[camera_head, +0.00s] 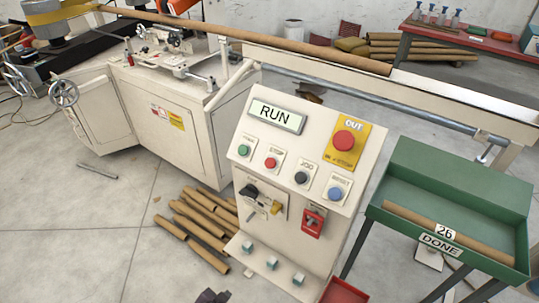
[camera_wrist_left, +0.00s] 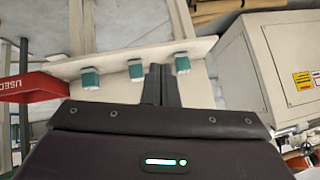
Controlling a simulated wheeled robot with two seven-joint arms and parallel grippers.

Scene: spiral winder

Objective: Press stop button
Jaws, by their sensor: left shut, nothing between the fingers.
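The red stop button (camera_head: 270,162) sits on the sloped cream control panel (camera_head: 240,182), between a green button (camera_head: 244,150) and a black one (camera_head: 301,177). A larger red mushroom button (camera_head: 344,139) is on a yellow plate at the panel's upper right. The display (camera_head: 276,116) reads RUN. Only a dark part of my left gripper (camera_head: 212,296) shows at the bottom edge, below and left of the panel. In the left wrist view its fingers (camera_wrist_left: 161,80) are shut and empty, near the ledge with three teal blocks. The stop button is not visible there. My right gripper is out of view.
A blue button (camera_head: 335,193), a black rotary switch (camera_head: 249,190) and a red-tagged switch (camera_head: 312,221) are also on the panel. Cardboard tubes (camera_head: 200,222) lie on the floor to its left. A green tray (camera_head: 455,190) stands right, a red bin (camera_head: 345,292) below.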

